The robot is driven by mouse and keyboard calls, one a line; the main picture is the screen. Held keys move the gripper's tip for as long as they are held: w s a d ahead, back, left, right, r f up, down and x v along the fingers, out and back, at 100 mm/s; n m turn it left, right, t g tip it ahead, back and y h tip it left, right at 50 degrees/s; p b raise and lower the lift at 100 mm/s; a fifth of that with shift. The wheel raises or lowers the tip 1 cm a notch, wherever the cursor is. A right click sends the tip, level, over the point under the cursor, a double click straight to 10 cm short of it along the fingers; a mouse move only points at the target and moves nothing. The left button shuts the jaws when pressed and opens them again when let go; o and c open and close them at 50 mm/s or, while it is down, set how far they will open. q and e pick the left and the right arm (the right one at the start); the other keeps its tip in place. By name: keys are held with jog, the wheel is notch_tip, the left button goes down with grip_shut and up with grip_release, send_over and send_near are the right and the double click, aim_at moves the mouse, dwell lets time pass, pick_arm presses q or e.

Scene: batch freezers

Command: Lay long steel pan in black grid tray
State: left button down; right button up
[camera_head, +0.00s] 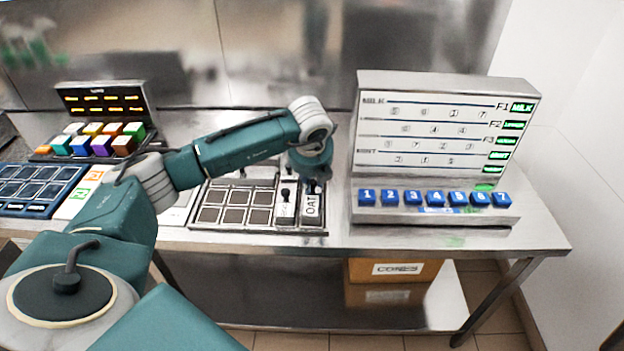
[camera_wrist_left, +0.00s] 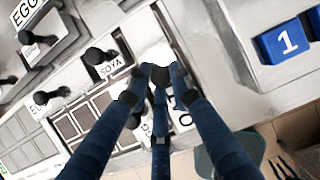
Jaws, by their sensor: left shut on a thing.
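My left gripper (camera_head: 314,184) comes down over the right end of the middle tray. It is shut on the dark knob of a steel pan labelled OAT (camera_head: 311,207). In the left wrist view, the fingertips (camera_wrist_left: 158,78) close around the knob, and the fingers hide much of this pan. I cannot tell whether the pan is lifted or resting. The black grid tray (camera_head: 195,225), with dark square cells in a pale frame, lies left of the pan. A narrow steel pan with a black knob (camera_head: 285,205) stands between the grid cells and the OAT pan. My right gripper is not in view.
A steel panel with blue numbered buttons (camera_head: 433,198) stands close on the right. A blue grid tray (camera_head: 25,190) and a rack of coloured blocks (camera_head: 98,140) are on the left. A SOYA pan (camera_wrist_left: 108,68) shows in the left wrist view. A CONES box (camera_head: 396,270) sits below.

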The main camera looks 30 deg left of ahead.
pick_arm(q)
jog(key=c, duration=1.5)
grip_release()
jog(key=shift+c, duration=0.2)
jog(key=shift+d+r, duration=0.1)
jog(key=shift+r, duration=0.2)
jog(key=b+v, duration=0.3)
jog(key=v, duration=0.8)
jog(key=shift+s+r, duration=0.2)
